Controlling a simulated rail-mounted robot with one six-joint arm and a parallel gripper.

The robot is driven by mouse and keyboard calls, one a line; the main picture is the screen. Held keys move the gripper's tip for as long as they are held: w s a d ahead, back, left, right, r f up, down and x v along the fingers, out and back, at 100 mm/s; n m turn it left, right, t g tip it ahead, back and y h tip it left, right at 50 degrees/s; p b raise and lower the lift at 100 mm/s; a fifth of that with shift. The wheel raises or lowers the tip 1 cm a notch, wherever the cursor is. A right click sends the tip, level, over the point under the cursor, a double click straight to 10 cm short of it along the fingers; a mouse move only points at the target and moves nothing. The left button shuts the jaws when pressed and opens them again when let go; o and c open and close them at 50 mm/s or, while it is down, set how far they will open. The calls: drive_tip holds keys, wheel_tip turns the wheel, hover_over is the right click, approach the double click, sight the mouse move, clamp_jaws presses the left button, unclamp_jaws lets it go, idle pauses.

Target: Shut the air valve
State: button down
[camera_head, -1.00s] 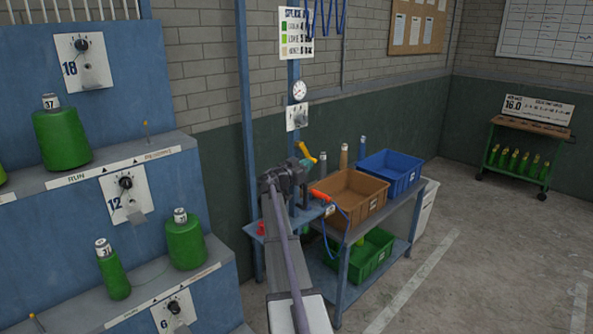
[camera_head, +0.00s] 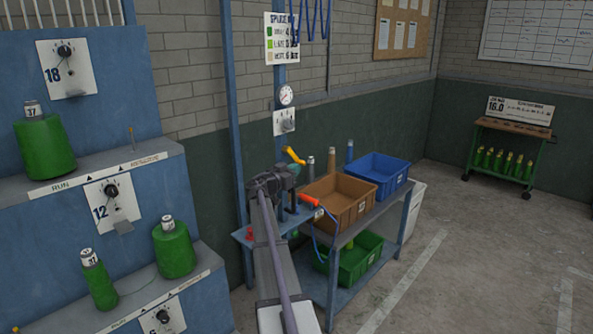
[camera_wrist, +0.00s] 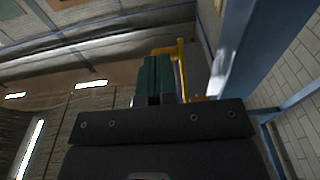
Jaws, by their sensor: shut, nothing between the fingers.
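A yellow lever (camera_head: 293,155) shows beside the blue post, below a round pressure gauge (camera_head: 286,95); it looks like the air valve's handle. It slants down to the right, and the valve body is hidden behind my arm. My gripper (camera_wrist: 158,76) is shut and empty, its dark green fingers together in the wrist view. There a yellow bar (camera_wrist: 181,72) stands just right of and beyond the fingertips; I cannot tell whether they touch. In the head view my wrist is just below and left of the lever, and the fingertips are hard to make out.
A blue bench (camera_head: 330,285) carries a brown crate (camera_head: 340,211) and a blue crate (camera_head: 377,180); a green crate (camera_head: 350,268) is below. An orange-handled tool (camera_head: 310,200) with a blue hose lies close to my wrist. Open floor is to the right.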

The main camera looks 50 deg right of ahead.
drive_tip(key=a+f+b, duration=0.2)
drive_tip(key=a, duration=1)
drive_tip(key=shift+w+a+f, duration=0.15)
drive_tip(key=shift+w+f, duration=0.1)
drive_tip(key=shift+w, duration=0.2)
drive_tip(key=h, duration=0.1)
approach(302, 163)
drive_tip(key=d, duration=0.7)
drive_tip(key=shift+d+r+p, duration=0.2)
drive_tip(key=shift+r+p, duration=0.25)
drive_tip(key=shift+r, duration=0.05)
drive_tip(key=shift+s, duration=0.15)
drive_tip(key=shift+s+d+r, duration=0.1)
drive_tip(key=shift+d+r, duration=0.2)
drive_tip(key=shift+d, duration=0.45)
drive_tip(key=shift+f, duration=0.1)
